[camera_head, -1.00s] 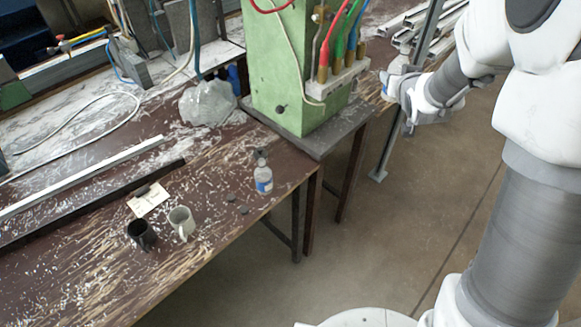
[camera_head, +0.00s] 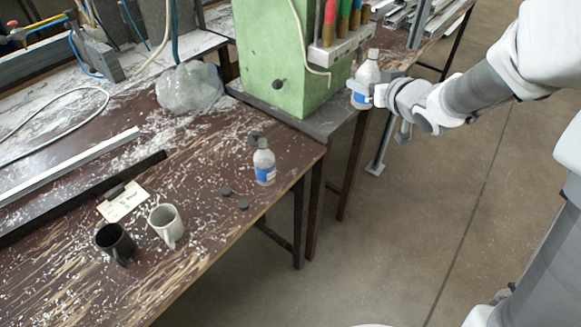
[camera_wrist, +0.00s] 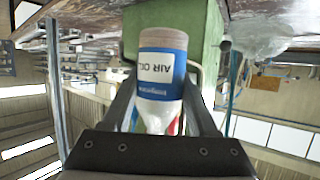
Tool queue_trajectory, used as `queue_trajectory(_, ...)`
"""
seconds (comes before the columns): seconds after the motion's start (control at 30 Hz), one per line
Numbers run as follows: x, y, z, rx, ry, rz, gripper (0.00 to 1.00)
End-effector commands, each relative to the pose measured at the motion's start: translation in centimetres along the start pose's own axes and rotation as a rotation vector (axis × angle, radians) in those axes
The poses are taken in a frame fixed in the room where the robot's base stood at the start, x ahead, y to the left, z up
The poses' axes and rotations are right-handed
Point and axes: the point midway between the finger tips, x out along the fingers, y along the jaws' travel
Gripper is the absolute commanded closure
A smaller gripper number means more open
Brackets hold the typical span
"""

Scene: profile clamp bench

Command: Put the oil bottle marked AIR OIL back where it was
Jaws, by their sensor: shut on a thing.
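My gripper (camera_head: 372,92) is shut on a clear bottle (camera_head: 364,78) with a blue and white label, held up beside the green machine column at the right corner of the bench. In the wrist view the bottle (camera_wrist: 162,78) sits between the two fingers, and its label reads AIR OIL, upside down in that picture. A second, similar bottle (camera_head: 264,165) with a blue label stands upright on the bench near its right edge. Its label text is too small to read.
A black mug (camera_head: 114,243), a white mug (camera_head: 167,224) and a paper card (camera_head: 122,203) are on the bench (camera_head: 200,250). Small dark discs (camera_head: 235,198) lie near the standing bottle. A clear plastic bag (camera_head: 190,88) lies left of the green column (camera_head: 275,60).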

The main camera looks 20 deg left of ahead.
Motion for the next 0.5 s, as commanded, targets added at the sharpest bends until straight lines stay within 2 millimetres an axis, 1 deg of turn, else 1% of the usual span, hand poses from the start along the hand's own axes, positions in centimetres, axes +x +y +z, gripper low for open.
queue_trajectory(0.03, 0.7, -0.6, 1.6, -0.012, 0.001, -0.024, 1.0)
queue_trajectory(0.2, 1.7, -3.0, 3.7, -0.052, -0.006, -0.107, 1.0)
queue_trajectory(0.33, 2.1, -4.3, 4.8, -0.078, -0.012, -0.155, 1.0)
queue_trajectory(0.5, 2.4, -5.4, 5.6, -0.098, -0.018, -0.191, 1.0)
